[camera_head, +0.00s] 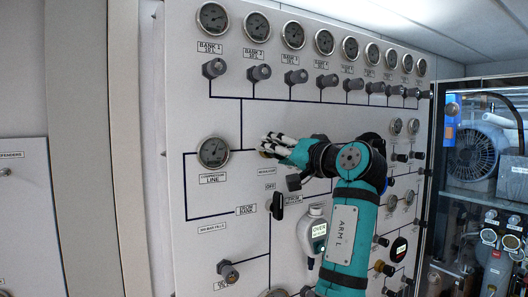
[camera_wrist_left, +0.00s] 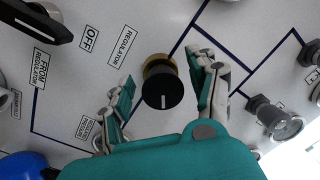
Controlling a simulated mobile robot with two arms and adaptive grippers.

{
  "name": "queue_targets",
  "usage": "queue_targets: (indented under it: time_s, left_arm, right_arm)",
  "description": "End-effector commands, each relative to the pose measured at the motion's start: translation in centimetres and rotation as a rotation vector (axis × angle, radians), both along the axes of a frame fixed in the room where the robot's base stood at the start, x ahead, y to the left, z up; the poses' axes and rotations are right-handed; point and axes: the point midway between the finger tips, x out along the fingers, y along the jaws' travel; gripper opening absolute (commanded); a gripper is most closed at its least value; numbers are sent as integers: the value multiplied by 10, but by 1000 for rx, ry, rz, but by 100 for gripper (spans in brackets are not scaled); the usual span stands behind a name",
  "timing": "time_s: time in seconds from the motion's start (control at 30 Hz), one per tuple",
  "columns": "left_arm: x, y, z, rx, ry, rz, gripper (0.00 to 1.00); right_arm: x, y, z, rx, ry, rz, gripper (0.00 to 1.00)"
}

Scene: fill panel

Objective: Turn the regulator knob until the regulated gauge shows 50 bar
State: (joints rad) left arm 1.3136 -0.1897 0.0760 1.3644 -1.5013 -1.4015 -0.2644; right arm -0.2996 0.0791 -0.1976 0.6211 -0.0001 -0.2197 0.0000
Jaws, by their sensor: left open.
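The regulator knob (camera_wrist_left: 163,96) is black with a white mark line and a brass-coloured base, and it shows in the left wrist view beside a REGULATOR label (camera_wrist_left: 123,46). My left gripper (camera_wrist_left: 165,95) is open, with one finger on each side of the knob and a visible gap to each. In the head view my left gripper (camera_head: 277,146) is at the panel, and its hand and arm largely hide the knob. I cannot make out the regulated gauge; it may be behind my left arm. My right gripper is not in view.
The white panel (camera_head: 200,255) carries a top row of gauges and bank valves. The compressor line gauge (camera_head: 213,152) is left of my gripper. A glazed cabinet (camera_head: 485,180) stands right.

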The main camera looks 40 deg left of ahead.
Motion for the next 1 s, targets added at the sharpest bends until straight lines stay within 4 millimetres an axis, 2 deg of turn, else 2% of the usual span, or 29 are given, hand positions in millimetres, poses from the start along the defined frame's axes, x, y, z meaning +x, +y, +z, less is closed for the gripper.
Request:
queue_targets:
  time_s: [0.17, 0.4, 0.6, 0.83, 1.0]
  left_arm:
    - [0, -4, 0, 0, 0, -1, 60]
    - [0, -3, 0, -1, 0, -1, 58]
    - [0, -3, 0, -1, 0, -1, 32]
    - [0, -3, 0, 0, 0, 0, 2]
    - [-1, -2, -1, -21, -52, 2, 2]
  right_arm:
    - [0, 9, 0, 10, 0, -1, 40]
    - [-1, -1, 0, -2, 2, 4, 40]
    - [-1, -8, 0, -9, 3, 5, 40]
    - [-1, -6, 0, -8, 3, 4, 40]
    - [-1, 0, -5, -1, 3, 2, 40]
